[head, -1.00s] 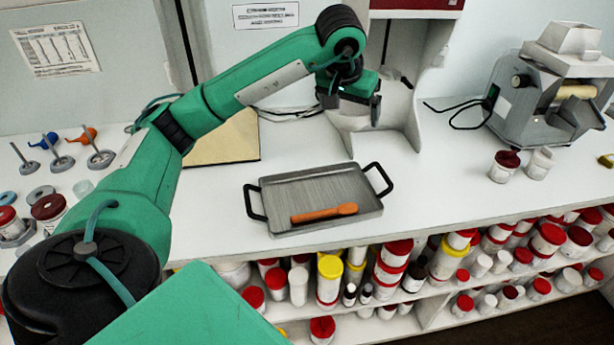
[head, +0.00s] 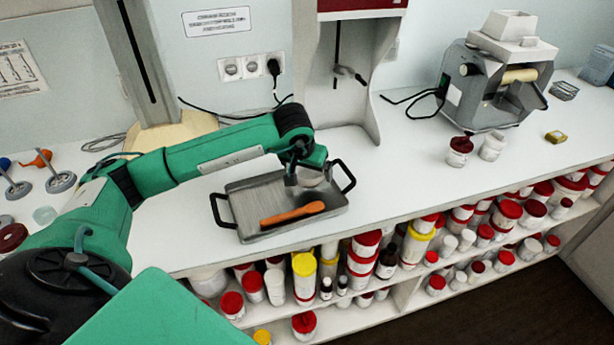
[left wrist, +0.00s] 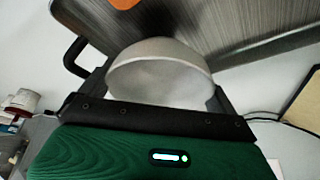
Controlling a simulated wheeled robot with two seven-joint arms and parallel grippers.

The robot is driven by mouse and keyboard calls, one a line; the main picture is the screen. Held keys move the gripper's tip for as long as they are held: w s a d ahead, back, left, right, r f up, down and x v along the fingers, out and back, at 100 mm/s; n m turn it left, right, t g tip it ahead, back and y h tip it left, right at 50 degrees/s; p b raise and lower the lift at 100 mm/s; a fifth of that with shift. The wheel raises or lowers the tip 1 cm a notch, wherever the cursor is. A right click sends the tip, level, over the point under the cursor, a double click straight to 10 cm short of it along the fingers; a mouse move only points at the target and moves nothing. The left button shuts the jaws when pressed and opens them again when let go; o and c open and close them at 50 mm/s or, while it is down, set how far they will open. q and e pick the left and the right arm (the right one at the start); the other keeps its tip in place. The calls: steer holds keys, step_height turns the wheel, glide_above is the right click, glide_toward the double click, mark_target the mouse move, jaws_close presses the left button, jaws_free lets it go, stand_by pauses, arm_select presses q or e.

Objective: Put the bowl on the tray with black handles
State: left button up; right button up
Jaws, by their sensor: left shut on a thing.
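The pale grey bowl (head: 313,178) is held by my left gripper (head: 305,182) over the back right part of the grey metal tray (head: 250,188) with black handles. In the left wrist view the bowl (left wrist: 160,72) sits between the fingers of the shut left gripper (left wrist: 160,95), with the tray (left wrist: 240,25) beyond it. I cannot tell whether the bowl touches the tray. My right gripper is not in view.
The tray rests on a white counter (head: 400,165). A grey mill (head: 495,75) and two small jars (head: 460,150) stand to the right. Shelves of red- and yellow-lidded jars run below the front edge.

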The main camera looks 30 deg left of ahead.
arm_select(q)
step_height(320, 180, down, 3)
steer(key=shift+r, duration=0.2)
steer(key=shift+f, duration=0.45)
steer(key=o, duration=0.6)
steer(key=shift+o, duration=0.4)
steer(key=shift+p, duration=0.3)
steer(key=shift+s+r, duration=0.1)
steer(key=shift+r, duration=0.4)
steer(key=b+v, duration=0.1)
steer(key=v, duration=0.2)
steer(key=shift+r, duration=0.15)
steer(key=b+v, duration=0.1)
steer(key=v, duration=0.5)
steer(key=shift+s+r, duration=0.1)
steer(key=shift+r, duration=0.1)
steer(key=shift+s+d+r, duration=0.1)
steer(key=shift+s+r, duration=0.2)
steer(key=shift+r, duration=0.4)
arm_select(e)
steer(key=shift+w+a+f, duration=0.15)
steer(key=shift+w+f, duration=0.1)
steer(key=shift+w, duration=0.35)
